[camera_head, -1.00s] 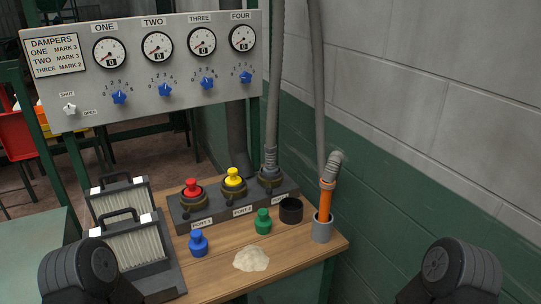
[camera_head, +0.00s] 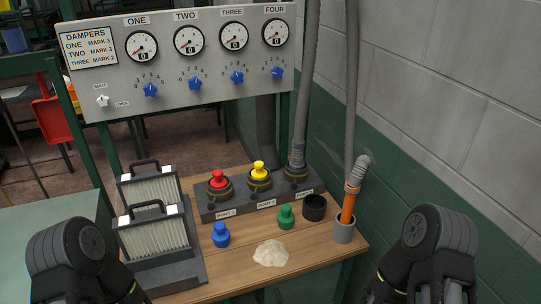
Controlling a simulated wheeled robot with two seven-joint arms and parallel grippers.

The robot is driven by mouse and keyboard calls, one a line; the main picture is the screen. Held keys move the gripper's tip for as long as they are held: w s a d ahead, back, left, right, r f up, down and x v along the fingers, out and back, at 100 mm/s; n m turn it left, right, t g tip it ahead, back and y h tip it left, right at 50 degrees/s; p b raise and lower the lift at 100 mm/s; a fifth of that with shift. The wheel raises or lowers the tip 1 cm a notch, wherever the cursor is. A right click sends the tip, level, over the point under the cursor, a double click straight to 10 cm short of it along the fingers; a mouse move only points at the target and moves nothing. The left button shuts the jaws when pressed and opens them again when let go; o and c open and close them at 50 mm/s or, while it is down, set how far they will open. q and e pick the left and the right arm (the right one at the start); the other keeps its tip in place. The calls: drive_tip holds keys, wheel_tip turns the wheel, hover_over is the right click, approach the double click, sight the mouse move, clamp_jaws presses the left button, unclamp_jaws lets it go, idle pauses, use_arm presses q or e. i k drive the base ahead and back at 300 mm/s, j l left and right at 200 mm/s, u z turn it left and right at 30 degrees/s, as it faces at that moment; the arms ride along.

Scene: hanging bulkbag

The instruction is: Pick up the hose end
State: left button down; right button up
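A grey hose hangs down the wall and ends in a ribbed cuff (camera_head: 359,171) on an orange tube (camera_head: 348,206). The tube stands a little tilted in a grey cup (camera_head: 343,232) at the table's right corner. A second grey hose (camera_head: 300,130) comes down onto the rightmost port of the dark port block (camera_head: 238,206). My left gripper (camera_head: 72,262) is at the lower left, in front of the filters and away from both hoses. My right gripper (camera_head: 425,250) is at the lower right, apart from the cup and tube. The fingers of both are not clearly visible.
Red (camera_head: 219,179) and yellow (camera_head: 259,171) plugs sit in the other ports. A blue plug (camera_head: 221,236), green plug (camera_head: 286,218), black ring (camera_head: 314,207) and powder heap (camera_head: 270,254) are on the wooden table. Filters (camera_head: 155,230) stand left; the gauge panel (camera_head: 180,65) is behind, the wall right.

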sight(296, 163)
drive_tip(key=i+l+u, duration=0.1)
drive_tip(key=u, duration=0.25)
drive_tip(key=i+l+u, duration=0.15)
drive_tip(key=u, duration=0.25)
drive_tip(key=i+l+u, duration=0.1)
drive_tip(key=l+u, duration=0.25)
drive_tip(key=j, duration=0.1)
